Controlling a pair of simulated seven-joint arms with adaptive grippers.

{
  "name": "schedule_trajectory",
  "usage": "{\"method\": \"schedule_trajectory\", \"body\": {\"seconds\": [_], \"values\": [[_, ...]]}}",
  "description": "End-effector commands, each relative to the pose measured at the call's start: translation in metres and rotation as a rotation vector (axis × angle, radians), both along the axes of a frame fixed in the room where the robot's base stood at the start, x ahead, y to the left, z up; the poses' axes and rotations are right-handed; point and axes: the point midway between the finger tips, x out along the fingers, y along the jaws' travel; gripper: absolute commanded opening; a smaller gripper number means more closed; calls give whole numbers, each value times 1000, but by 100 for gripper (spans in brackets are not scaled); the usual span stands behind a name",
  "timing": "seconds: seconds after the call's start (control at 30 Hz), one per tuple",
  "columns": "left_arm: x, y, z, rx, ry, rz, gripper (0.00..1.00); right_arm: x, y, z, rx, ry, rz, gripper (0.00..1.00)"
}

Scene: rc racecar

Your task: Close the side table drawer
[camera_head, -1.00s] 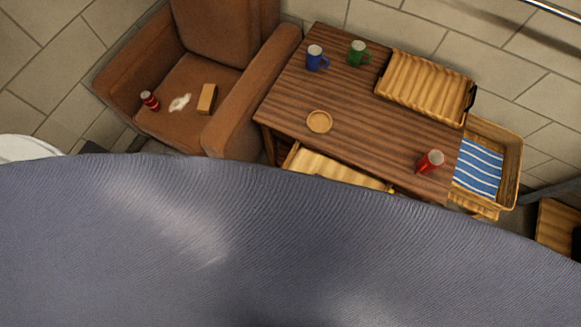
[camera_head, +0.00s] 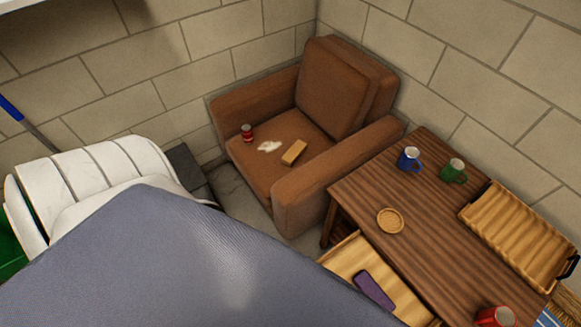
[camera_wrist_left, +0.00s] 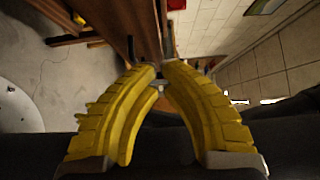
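The wooden side table (camera_head: 440,235) stands at the right in the head view. Its light wood drawer (camera_head: 345,262) is pulled out at the front, and a dark purple phone (camera_head: 374,290) lies in it. A blue-grey surface hides part of the drawer. In the left wrist view my left gripper (camera_wrist_left: 160,69) has its yellow fingers drawn together at the tips, with nothing clearly held between them. Brown wooden panels (camera_wrist_left: 140,25) show just beyond the tips; I cannot tell whether they touch. My right gripper is in neither view.
A brown armchair (camera_head: 285,140) stands left of the table. A blue mug (camera_head: 409,159), green mug (camera_head: 454,170), coaster (camera_head: 390,221), ribbed tray (camera_head: 515,235) and red cup (camera_head: 495,317) are on the tabletop. A large blue-grey surface (camera_head: 190,265) covers the lower left.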

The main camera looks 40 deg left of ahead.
Motion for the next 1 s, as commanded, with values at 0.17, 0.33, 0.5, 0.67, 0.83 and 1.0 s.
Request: {"method": "schedule_trajectory", "body": {"seconds": [0.17, 0.33, 0.5, 0.67, 0.83, 1.0], "values": [[15, -26, 1, -2, -1, 0, 0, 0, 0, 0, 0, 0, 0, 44], [36, -29, 0, 1, 0, 1, 0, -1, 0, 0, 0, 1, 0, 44], [47, -32, 0, -1, 1, 0, 0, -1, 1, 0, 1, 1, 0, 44], [51, -33, 0, 0, 1, 0, 0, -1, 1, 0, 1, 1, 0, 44], [52, -33, 0, 0, 1, 0, 0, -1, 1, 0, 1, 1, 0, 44], [52, -33, 0, 0, 1, 0, 0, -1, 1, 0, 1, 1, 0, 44]]}}
